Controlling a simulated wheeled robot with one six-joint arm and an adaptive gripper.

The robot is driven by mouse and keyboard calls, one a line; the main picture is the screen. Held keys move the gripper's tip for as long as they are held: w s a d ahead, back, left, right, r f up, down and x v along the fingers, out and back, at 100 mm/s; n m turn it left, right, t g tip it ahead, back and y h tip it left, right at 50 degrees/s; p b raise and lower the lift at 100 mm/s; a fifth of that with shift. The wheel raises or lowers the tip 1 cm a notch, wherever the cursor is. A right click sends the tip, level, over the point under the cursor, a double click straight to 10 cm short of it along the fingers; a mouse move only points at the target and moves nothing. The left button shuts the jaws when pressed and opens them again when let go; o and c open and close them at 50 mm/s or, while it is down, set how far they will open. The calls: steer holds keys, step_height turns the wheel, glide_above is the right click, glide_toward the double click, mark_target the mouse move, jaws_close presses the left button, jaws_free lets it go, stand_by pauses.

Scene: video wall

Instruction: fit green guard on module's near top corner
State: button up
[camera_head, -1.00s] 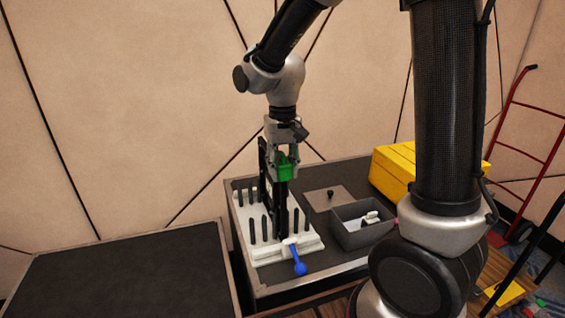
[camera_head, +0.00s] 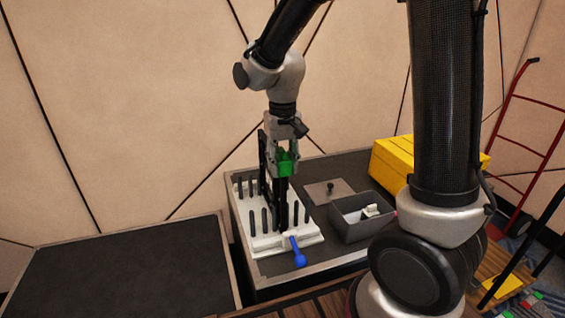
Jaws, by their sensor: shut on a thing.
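My gripper (camera_head: 286,160) points down and is shut on the green guard (camera_head: 285,168). The guard is at the near top corner of the dark upright module (camera_head: 280,192). I cannot tell from this view whether it is seated on the corner or only against it. The module stands on edge in a white rack (camera_head: 262,243) with several black posts. My gripper hides part of the guard and of the module's top.
A blue-handled lever (camera_head: 298,252) sticks out from the rack's front. A yellow case (camera_head: 393,165) is behind. The left dark table top (camera_head: 130,265) is clear.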

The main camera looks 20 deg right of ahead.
mark_target(282, 149)
steer(key=shift+f, duration=0.45)
stand_by(0.4)
steer(key=o, duration=1.5)
steer(key=shift+c, duration=0.2)
steer(key=shift+r, duration=4.05)
